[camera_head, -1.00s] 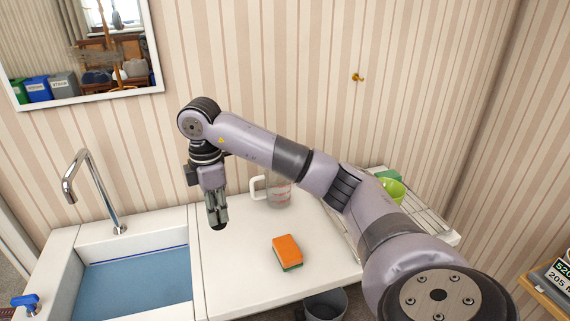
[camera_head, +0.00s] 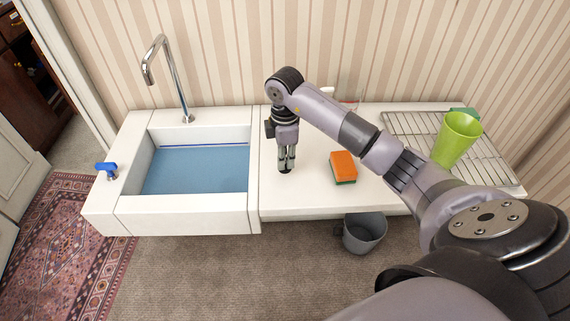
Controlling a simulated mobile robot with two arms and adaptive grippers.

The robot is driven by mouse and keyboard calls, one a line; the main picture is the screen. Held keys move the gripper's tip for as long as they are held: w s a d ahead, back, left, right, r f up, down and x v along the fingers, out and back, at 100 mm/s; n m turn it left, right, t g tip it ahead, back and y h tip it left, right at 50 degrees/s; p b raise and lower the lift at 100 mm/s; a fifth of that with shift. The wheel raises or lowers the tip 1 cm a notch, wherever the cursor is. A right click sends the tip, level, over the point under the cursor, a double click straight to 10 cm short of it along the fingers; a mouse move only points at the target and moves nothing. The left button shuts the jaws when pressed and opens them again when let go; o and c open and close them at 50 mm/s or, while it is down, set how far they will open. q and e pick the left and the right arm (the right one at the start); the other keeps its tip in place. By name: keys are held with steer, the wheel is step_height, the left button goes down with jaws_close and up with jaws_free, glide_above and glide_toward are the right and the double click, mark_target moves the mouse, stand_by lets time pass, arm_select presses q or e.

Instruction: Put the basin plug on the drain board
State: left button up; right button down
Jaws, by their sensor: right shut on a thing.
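My right gripper (camera_head: 286,164) points down over the white drain board (camera_head: 300,200), just right of the sink. It is shut on a small dark thing, which looks like the basin plug (camera_head: 285,171), and its fingers hide most of it. The plug is at or just above the board; I cannot tell whether it touches. My left gripper is not in view.
An orange and green sponge (camera_head: 343,167) lies right of the gripper. A wire rack (camera_head: 400,122) with a green cup (camera_head: 457,138) is at right. The sink (camera_head: 195,170) holds blue water. A grey bucket (camera_head: 362,234) is below.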

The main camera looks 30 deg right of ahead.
step_height(320, 180, down, 3)
steer(key=shift+f, duration=0.3)
steer(key=shift+f, duration=0.1)
steer(key=c, duration=1.6)
jaws_free()
steer(key=shift+o, duration=0.2)
steer(key=shift+r, duration=0.3)
step_height(320, 180, up, 11)
steer(key=shift+f+b, duration=0.15)
steer(key=shift+b, duration=0.55)
steer(key=shift+r, duration=0.5)
